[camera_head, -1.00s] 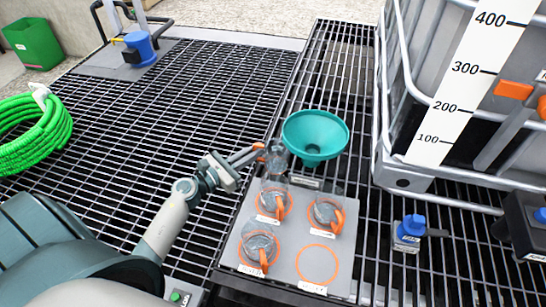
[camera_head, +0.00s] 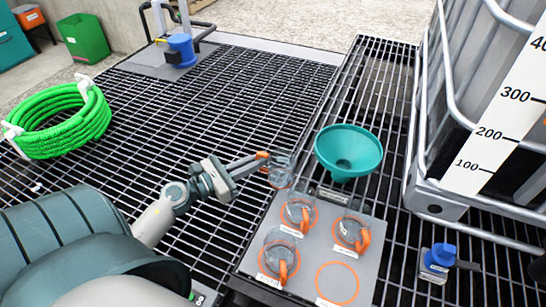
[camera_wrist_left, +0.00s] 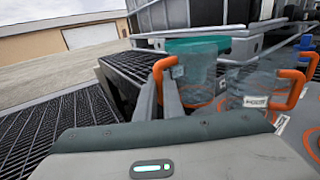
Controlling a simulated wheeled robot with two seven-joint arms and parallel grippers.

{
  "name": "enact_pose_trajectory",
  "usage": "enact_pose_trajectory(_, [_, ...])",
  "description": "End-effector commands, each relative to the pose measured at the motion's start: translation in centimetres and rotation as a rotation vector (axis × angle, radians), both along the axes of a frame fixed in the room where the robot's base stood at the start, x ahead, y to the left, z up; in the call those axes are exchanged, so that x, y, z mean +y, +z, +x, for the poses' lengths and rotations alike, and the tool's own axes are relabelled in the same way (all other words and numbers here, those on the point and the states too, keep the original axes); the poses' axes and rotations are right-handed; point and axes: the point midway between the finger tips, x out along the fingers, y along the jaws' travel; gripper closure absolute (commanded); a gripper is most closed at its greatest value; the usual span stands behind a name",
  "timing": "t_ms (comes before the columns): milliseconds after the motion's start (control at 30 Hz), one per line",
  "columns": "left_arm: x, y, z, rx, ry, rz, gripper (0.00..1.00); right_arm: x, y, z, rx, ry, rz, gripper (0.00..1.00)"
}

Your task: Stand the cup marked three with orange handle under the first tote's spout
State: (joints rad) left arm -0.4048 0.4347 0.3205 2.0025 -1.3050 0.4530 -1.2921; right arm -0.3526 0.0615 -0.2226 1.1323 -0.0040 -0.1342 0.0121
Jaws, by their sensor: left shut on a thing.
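My left gripper (camera_head: 258,160) is shut on the orange handle of a clear cup (camera_head: 281,172), held up at the far left edge of the cup tray, beside the teal funnel. The held cup also shows in the left wrist view (camera_wrist_left: 201,78), with its handle between my fingers (camera_wrist_left: 168,88); I cannot read a number on it. Three other clear cups with orange handles, one of them the near left cup (camera_head: 278,255), stand on the grey tray (camera_head: 309,262). The tote (camera_head: 440,205) with the measuring scale stands at the right; its spout is not in view. My right gripper is not in view.
The teal funnel (camera_head: 348,152) stands behind the tray. An empty orange ring (camera_head: 337,283) marks the tray's near right. A small blue-topped device (camera_head: 437,262) sits on the grating right of the tray. A green hose (camera_head: 65,120) lies far left. Open grating lies left.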

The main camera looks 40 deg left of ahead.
Motion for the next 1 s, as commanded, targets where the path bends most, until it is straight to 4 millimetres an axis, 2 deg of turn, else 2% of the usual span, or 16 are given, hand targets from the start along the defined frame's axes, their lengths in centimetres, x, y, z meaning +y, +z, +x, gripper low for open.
enact_pose_trajectory(100, [0.7, 0.8, -1.9, 0.002, -0.001, 0.002, 1.0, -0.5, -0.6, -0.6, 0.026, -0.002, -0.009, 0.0])
enact_pose_trajectory(333, [1.5, 2.2, -4.1, 0.0, 0.0, -0.001, 1.0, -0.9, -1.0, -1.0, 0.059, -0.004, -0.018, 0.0])
enact_pose_trajectory(667, [1.7, 2.6, -4.7, -0.001, 0.0, 0.0, 1.0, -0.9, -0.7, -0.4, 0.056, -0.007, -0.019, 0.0])
enact_pose_trajectory(1000, [1.7, 2.6, -4.6, -0.001, 0.0, 0.0, 1.0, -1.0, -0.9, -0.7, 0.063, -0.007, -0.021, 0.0])
